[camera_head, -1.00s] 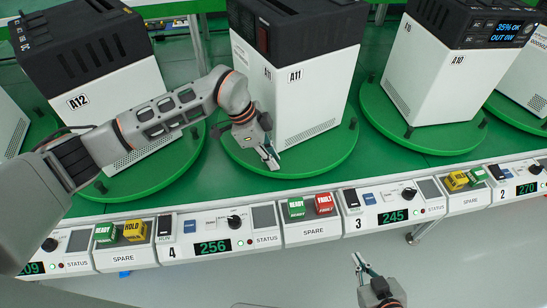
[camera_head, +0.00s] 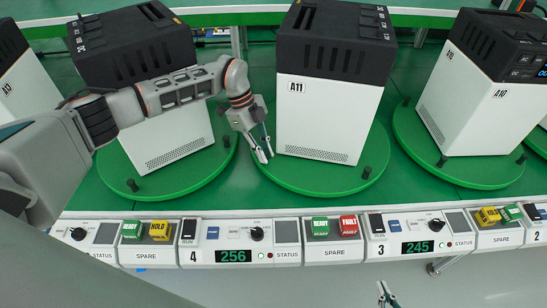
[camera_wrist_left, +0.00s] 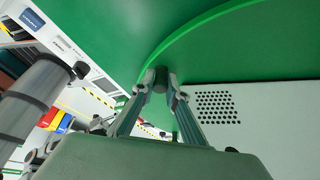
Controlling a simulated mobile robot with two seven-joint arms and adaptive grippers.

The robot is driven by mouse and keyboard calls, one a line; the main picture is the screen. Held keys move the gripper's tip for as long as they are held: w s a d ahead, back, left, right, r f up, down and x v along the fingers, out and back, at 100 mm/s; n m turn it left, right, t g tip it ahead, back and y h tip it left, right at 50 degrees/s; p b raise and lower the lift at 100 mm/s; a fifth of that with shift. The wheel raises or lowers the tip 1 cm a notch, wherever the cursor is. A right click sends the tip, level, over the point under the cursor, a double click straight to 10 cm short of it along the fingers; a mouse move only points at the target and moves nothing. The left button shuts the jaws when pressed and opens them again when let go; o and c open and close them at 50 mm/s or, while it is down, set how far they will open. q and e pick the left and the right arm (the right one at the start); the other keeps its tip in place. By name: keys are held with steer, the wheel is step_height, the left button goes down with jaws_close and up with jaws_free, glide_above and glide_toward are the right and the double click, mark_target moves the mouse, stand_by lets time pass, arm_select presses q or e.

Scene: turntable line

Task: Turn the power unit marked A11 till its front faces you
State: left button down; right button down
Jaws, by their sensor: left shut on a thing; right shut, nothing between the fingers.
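The power unit A11 (camera_head: 325,115) is a white box with a black top. It stands on a round green turntable (camera_head: 335,186). A plain white side with the A11 label and a vent strip faces me; no screen shows on it. My left gripper (camera_head: 264,153) is at the turntable's left rim, beside the unit. In the left wrist view its fingertips are shut on a dark peg (camera_wrist_left: 160,79) at the green rim; the unit's vented white side is to the right. My right gripper (camera_head: 386,292) is shut and empty, low at the bottom edge of the head view.
Power unit A10 (camera_head: 475,105) stands on its turntable at right, its lit screen partly in view. Another unit (camera_head: 160,120) stands behind my left arm. A control strip with buttons and displays (camera_head: 330,240) runs along the front edge. A black peg (camera_head: 367,172) stands on A11's turntable.

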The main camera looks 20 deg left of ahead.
arm_select(q)
steer(key=shift+w+a+r, duration=0.1)
steer(key=shift+w+a, duration=0.25)
steer(key=shift+w, duration=0.1)
steer(key=c, duration=2.3)
jaws_free()
step_height(320, 180, up, 10)
steer(key=shift+f, duration=0.1)
